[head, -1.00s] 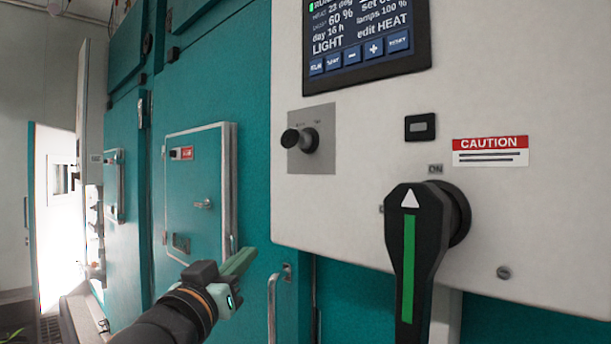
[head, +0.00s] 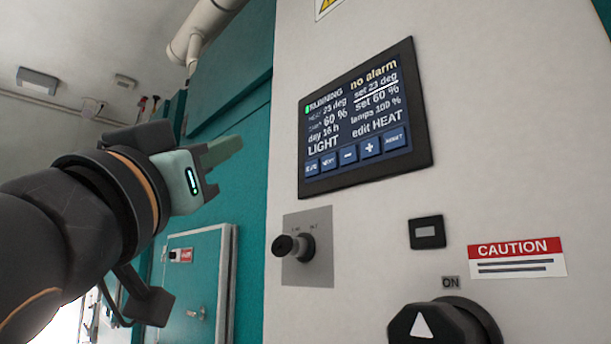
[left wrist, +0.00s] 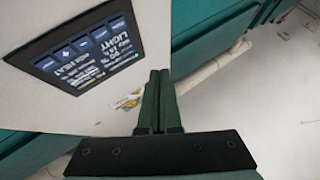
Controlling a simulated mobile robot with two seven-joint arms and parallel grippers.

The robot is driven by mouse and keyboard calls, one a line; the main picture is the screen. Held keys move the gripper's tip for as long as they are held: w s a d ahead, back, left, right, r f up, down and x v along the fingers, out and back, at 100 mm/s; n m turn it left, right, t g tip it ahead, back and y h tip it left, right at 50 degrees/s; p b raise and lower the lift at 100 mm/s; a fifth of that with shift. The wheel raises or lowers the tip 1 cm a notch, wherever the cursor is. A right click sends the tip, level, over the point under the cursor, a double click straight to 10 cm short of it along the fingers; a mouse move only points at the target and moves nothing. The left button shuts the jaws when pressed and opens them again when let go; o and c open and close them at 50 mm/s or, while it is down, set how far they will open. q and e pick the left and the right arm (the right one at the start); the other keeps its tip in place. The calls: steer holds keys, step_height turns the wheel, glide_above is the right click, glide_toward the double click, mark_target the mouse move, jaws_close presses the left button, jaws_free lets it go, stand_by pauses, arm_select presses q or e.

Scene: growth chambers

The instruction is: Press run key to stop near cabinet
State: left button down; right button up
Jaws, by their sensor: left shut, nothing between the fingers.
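The near cabinet's control screen (head: 364,117) is lit on the white panel. It reads RUNNING with a green mark, and no alarm. The run key (head: 312,168) is the leftmost blue key in its bottom row. My left gripper (head: 226,150) is shut and empty, left of the screen and apart from it, its fingers pointing right. In the left wrist view the shut green fingers (left wrist: 157,90) show in the middle, with the screen (left wrist: 82,52) turned over at upper left. My right gripper is not in view.
Below the screen are a black selector knob (head: 292,247), a small black-framed module (head: 427,232), a CAUTION label (head: 516,257) and a large rotary handle (head: 440,325) under an ON plate. A teal cabinet door (head: 196,290) stands at left. A white pipe (head: 200,35) runs overhead.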

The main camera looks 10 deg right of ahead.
mark_target(312, 168)
arm_select(q)
steer(key=w+d+p, duration=0.2)
steer(key=w+d, duration=0.3)
steer(key=d, duration=0.2)
steer(key=shift+p, duration=0.4)
steer(key=shift+w+d, duration=0.15)
steer(key=shift+w, duration=0.05)
stand_by(1.9)
steer(key=shift+w+d, duration=0.15)
steer(key=shift+d, duration=0.1)
steer(key=shift+w+d, duration=0.2)
steer(key=shift+d, duration=0.05)
stand_by(0.6)
steer(key=shift+s+a, duration=0.1)
steer(key=shift+s+a+f, duration=0.1)
steer(key=shift+s+a, duration=0.05)
steer(key=shift+a, duration=0.1)
steer(key=shift+s+a, duration=0.2)
steer(key=shift+a, duration=0.05)
